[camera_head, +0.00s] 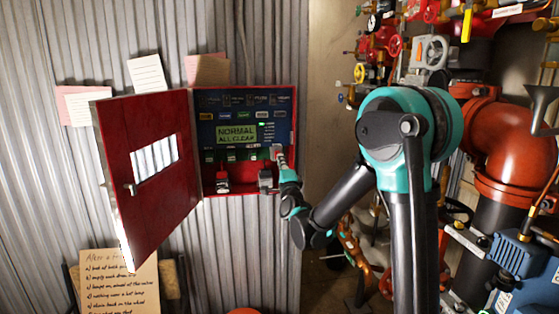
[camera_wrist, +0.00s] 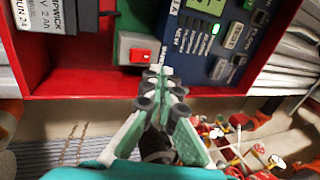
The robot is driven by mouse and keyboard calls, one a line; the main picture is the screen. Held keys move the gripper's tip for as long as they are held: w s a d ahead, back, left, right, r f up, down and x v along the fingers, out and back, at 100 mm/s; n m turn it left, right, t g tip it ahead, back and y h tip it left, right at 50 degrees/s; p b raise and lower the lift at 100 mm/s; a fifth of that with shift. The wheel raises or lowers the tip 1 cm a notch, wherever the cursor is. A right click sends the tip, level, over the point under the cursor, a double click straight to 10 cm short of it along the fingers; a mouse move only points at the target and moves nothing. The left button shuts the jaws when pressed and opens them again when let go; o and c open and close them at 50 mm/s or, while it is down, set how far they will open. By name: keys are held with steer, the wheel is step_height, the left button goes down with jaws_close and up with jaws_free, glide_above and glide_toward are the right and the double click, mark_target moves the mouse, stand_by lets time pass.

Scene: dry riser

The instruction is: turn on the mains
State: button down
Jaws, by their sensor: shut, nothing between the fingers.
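A red wall cabinet (camera_head: 208,187) hangs on the corrugated wall with its door (camera_head: 150,200) swung open to the left. Inside is a dark blue panel (camera_head: 287,106) whose green display (camera_head: 236,134) reads "NORMAL ALL CLEAR". In the wrist view a red rocker switch (camera_wrist: 141,55) in a green and grey housing sits beside the blue panel (camera_wrist: 222,62). I cannot tell its on or off position. My gripper (camera_wrist: 157,73) is shut and empty, its tips close to the switch's lower right; contact is unclear. In the head view my gripper (camera_head: 277,153) is at the cabinet's lower right.
A dark battery-like box (camera_wrist: 65,15) stands left of the switch in the wrist view. Red and brass pipes with valve wheels (camera_head: 434,50) crowd the right side. A large orange pipe (camera_head: 505,145) stands at the far right. Paper notes (camera_head: 147,75) are on the wall.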

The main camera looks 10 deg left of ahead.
steer(key=s+d, duration=0.2)
steer(key=s, duration=0.6)
steer(key=shift+s+d, duration=0.2)
steer(key=shift+s, duration=0.05)
steer(key=shift+f, duration=0.1)
steer(key=s+d+f+n+g+h, duration=0.1)
steer(key=s+d+f+n+g, duration=0.5)
steer(key=f, duration=0.3)
steer(key=s+d+f+n+g+h, duration=0.1)
steer(key=s+d+f+n+g, duration=0.3)
steer(key=d+f+n, duration=0.45)
steer(key=s+d+f+g+h, duration=0.2)
steer(key=s+d+f, duration=0.3)
steer(key=s, duration=0.3)
steer(key=s+d+f+g+h, duration=0.2)
steer(key=s+d+f+g, duration=0.2)
steer(key=s, duration=0.5)
step_height(320, 180, down, 3)
steer(key=shift+s+d+f+g, duration=0.2)
steer(key=shift+s+d+g, duration=0.1)
steer(key=shift+d, duration=0.8)
